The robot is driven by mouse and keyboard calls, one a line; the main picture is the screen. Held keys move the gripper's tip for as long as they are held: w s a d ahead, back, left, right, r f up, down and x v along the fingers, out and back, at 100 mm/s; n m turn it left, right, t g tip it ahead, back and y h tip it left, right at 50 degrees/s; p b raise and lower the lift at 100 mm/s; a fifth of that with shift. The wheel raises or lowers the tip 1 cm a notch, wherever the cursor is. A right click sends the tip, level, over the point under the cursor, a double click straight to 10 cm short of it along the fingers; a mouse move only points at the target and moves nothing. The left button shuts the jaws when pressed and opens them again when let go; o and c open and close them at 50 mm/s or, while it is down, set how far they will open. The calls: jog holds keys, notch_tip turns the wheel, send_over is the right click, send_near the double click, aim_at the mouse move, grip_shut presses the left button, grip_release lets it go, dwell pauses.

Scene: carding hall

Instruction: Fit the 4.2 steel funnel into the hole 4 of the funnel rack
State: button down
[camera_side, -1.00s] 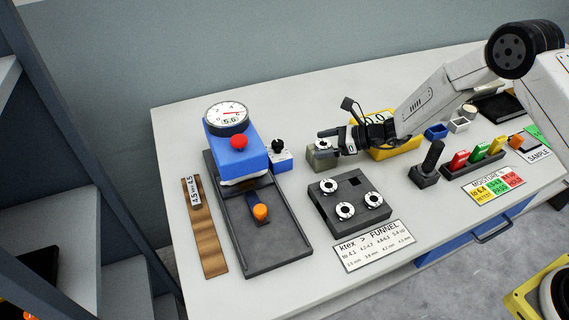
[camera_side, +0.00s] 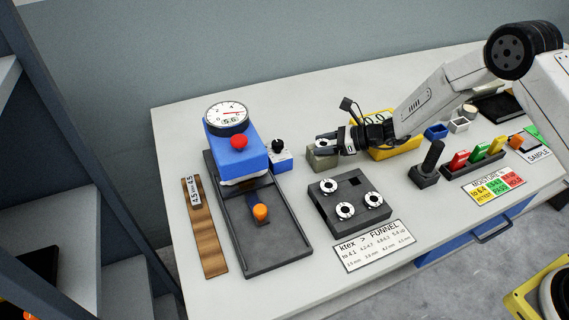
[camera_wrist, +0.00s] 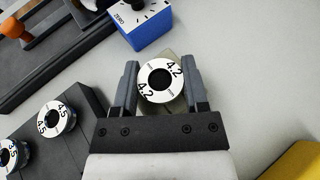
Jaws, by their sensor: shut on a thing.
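The 4.2 steel funnel (camera_wrist: 160,80), a white-faced ring with a dark bore, sits between the two fingers of my gripper (camera_wrist: 160,84) in the wrist view. My gripper is shut on it. In the side view my gripper (camera_side: 326,142) is at a small olive-grey block (camera_side: 321,160); whether the funnel still touches the block is unclear. The dark funnel rack (camera_side: 352,213) stands in front of the block. It holds three funnels and shows one empty hole (camera_side: 354,181) at its back right. In the wrist view the rack (camera_wrist: 82,104) shows funnels marked 4.5 and 3.5.
A blue gauge device (camera_side: 237,155) with a dark track stands left of the rack, with a small blue-white knob box (camera_side: 280,160) beside it. A yellow bin (camera_side: 398,150) is behind my wrist. A dark upright handle (camera_side: 430,160) stands right of the rack. A funnel chart (camera_side: 374,246) lies in front.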

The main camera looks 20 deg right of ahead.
jog(key=shift+r, duration=0.15)
jog(key=shift+r, duration=0.8)
jog(key=s+d+r, duration=0.2)
jog(key=s+r, duration=0.9)
jog(key=s, duration=0.2)
jog(key=shift+s+d, duration=0.35)
jog(key=shift+d, duration=0.05)
send_over(357, 174)
jog(key=s+a, duration=0.2)
jog(key=shift+f, duration=2.95)
jog(key=shift+w+d+f, duration=0.1)
jog(key=shift+f, duration=2.1)
jog(key=shift+f, duration=0.1)
jog(key=shift+f, duration=1.7)
